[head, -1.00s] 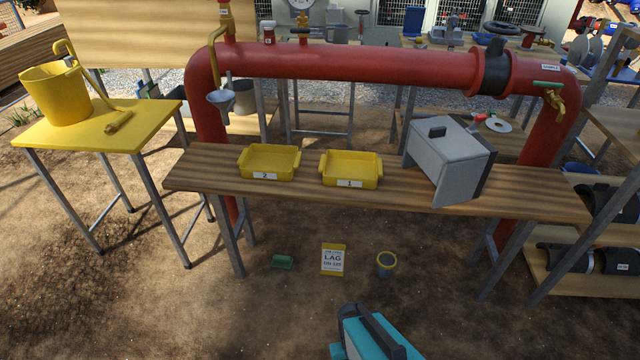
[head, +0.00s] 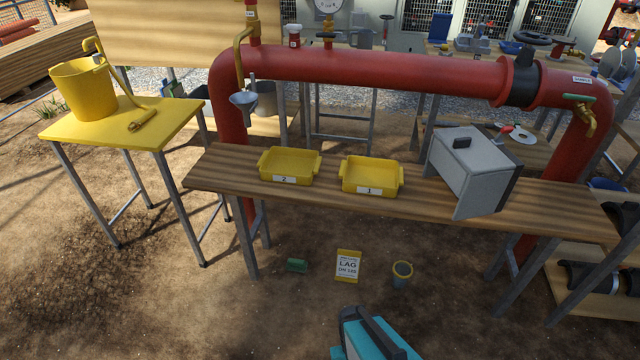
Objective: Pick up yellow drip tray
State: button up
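Two yellow drip trays stand on a wooden bench (head: 230,172) under the red pipe. The tray labelled 2 (head: 290,165) is on the left, and the tray labelled 1 (head: 370,177) is to its right with a gap between them. Both sit upright, and I see nothing in them. A teal and dark part of my own arm shows at the bottom edge, well in front of the bench. My gripper's fingers are not visible.
A grey box (head: 468,170) stands on the bench right of tray 1. A yellow table (head: 110,132) with a yellow bucket (head: 84,90) is at left. A funnel (head: 243,100) hangs near the red pipe (head: 390,70). A yellow sign (head: 348,266) and small bucket (head: 402,273) are on the ground.

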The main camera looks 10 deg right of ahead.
aim_at(282, 165)
jog(key=i, duration=0.85)
jog(key=z, duration=0.05)
